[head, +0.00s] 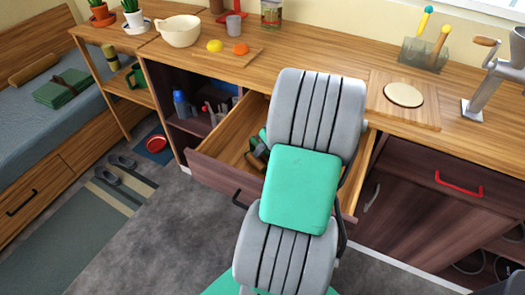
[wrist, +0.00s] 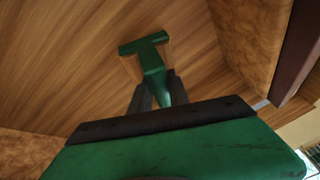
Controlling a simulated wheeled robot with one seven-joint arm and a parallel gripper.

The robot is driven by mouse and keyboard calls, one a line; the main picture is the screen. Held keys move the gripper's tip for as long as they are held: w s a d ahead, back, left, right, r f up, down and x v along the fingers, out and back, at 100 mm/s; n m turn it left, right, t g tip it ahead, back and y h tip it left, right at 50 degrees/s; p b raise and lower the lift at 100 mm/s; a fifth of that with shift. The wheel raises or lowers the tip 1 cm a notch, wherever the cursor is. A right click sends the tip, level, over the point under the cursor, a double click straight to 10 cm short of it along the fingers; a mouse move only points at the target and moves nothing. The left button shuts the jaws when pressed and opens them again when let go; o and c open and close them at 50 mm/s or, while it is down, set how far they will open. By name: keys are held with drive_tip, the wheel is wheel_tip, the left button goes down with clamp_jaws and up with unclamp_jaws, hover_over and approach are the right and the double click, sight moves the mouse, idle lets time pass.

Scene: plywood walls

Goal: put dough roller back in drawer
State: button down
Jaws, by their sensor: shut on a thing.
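My gripper (wrist: 160,88) is shut on a green T-shaped piece, the dough roller (wrist: 150,55), whose crossbar points away from the fingers in the wrist view. Wood-grained surfaces surround it there. In the head view the drawer (head: 212,172) is pulled open below the counter, with a dark front and a pale wooden inside. My gripper reaches down into the drawer area in the head view. My grey and green arm covers much of the drawer and the roller. I cannot tell whether the roller touches the drawer floor.
The counter holds a cream bowl (head: 180,31), a yellow fruit (head: 214,45), an orange fruit (head: 240,49), a tool holder (head: 424,55), a flat dough round (head: 403,94) and a metal grinder (head: 493,76). A red-handled cabinet (head: 455,205) stands right of the drawer.

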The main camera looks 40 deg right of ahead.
drive_tip(key=shift+s+a+f+b, duration=0.1)
drive_tip(key=shift+f+b, duration=0.35)
drive_tip(key=shift+f, duration=0.6)
drive_tip(key=c, duration=1.3)
unclamp_jaws()
drive_tip(key=shift+s+a+f, duration=0.1)
drive_tip(key=shift+s+f, duration=0.05)
drive_tip(key=shift+o, duration=0.2)
drive_tip(key=shift+r, duration=0.25)
drive_tip(key=w+p+v, duration=0.1)
drive_tip(key=v, duration=1.2)
drive_tip(key=shift+n+g+h, duration=0.3)
drive_tip(key=shift+n+g, duration=0.1)
drive_tip(key=shift+g, duration=0.5)
drive_tip(key=w+a, duration=0.1)
drive_tip(key=a, duration=0.4)
drive_tip(key=w+a+r, duration=0.1)
drive_tip(key=w+a, duration=0.1)
drive_tip(key=a, duration=0.3)
drive_tip(key=w+a, duration=0.2)
drive_tip(key=a, duration=0.4)
drive_tip(key=shift+r, duration=0.3)
drive_tip(key=s+a, duration=0.3)
drive_tip(key=a, duration=0.4)
drive_tip(key=s+a+f+h, duration=0.1)
drive_tip(key=s+a, duration=0.1)
drive_tip(key=a, duration=0.5)
drive_tip(key=shift+s+h, duration=0.3)
drive_tip(key=shift+s, duration=0.1)
